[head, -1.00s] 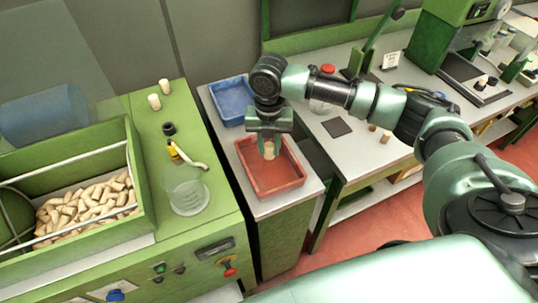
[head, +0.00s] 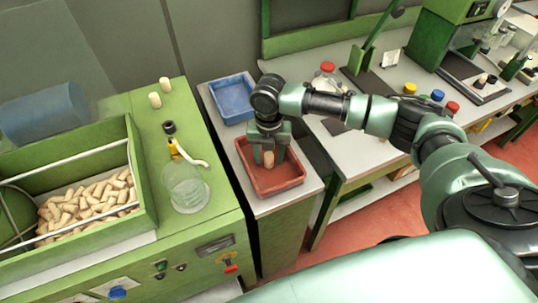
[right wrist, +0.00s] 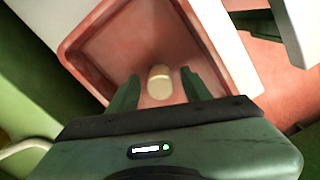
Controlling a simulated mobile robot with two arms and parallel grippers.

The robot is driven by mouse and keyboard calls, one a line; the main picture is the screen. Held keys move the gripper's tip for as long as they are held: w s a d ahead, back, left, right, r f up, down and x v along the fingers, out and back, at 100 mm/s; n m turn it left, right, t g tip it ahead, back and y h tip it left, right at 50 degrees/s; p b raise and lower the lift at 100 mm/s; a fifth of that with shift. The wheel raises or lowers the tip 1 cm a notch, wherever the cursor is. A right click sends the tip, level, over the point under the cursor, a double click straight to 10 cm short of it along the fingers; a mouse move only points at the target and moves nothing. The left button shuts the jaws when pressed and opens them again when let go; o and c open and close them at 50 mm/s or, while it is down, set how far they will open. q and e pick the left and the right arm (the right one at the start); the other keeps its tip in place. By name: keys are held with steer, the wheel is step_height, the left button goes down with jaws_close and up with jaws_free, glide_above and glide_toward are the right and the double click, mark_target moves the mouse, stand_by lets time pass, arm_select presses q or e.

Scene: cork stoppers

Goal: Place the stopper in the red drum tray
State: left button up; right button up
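The red drum tray (head: 290,181) stands on the white top of a narrow cabinet. The pale cork stopper (head: 268,158) stands upright inside the tray. It also shows in the right wrist view (right wrist: 160,82), between the fingers with a small gap on each side. My right gripper (head: 269,160) points down into the tray and is open around the stopper. Its fingertips also show in the right wrist view (right wrist: 160,84). My left gripper is not in view.
A blue tray (head: 232,99) lies behind the red one. At left are a green bin of corks (head: 88,203), a glass flask (head: 186,188) and two loose stoppers (head: 160,93). A bench with jars (head: 410,88) stands at right.

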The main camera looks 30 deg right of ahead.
mark_target(269, 155)
step_height(269, 155, up, 12)
steer(key=b, duration=0.2)
steer(key=shift+r, duration=0.15)
stand_by(0.4)
stand_by(0.4)
